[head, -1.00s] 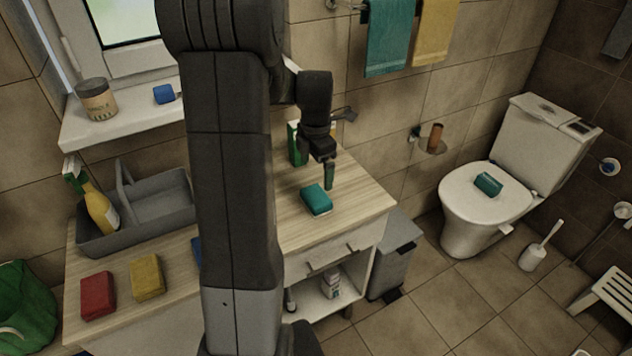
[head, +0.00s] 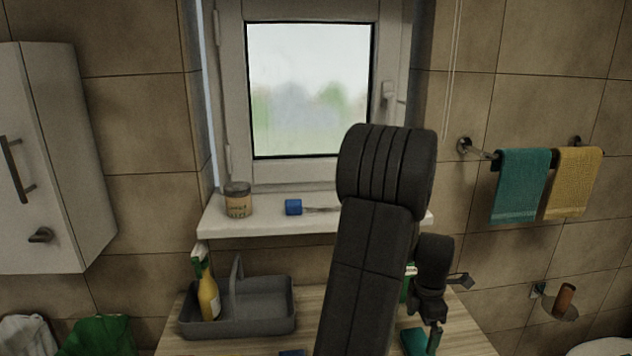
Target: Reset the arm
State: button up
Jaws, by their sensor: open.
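My gripper (head: 436,325) is at the lower right of the head view, at the end of my dark arm, above the wooden counter. Its fingers are small and partly seen from the side, and I see nothing held between them. A teal sponge (head: 414,342) lies on the counter just below and left of the fingertips, cut by the bottom edge of the view. I cannot tell whether the fingers touch it. A green and white box (head: 409,284) stands behind my arm, mostly hidden.
A grey caddy (head: 262,318) with a yellow bottle (head: 208,296) stands on the counter (head: 460,335) at left. The window sill (head: 270,222) holds a jar (head: 237,200) and a blue-headed tool (head: 294,207). A wall cabinet (head: 60,160) is far left; towels (head: 522,185) hang at right.

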aim_at(418, 341)
notch_tip(418, 341, down, 7)
jog(key=shift+r, duration=2.3)
jog(key=shift+f, duration=0.1)
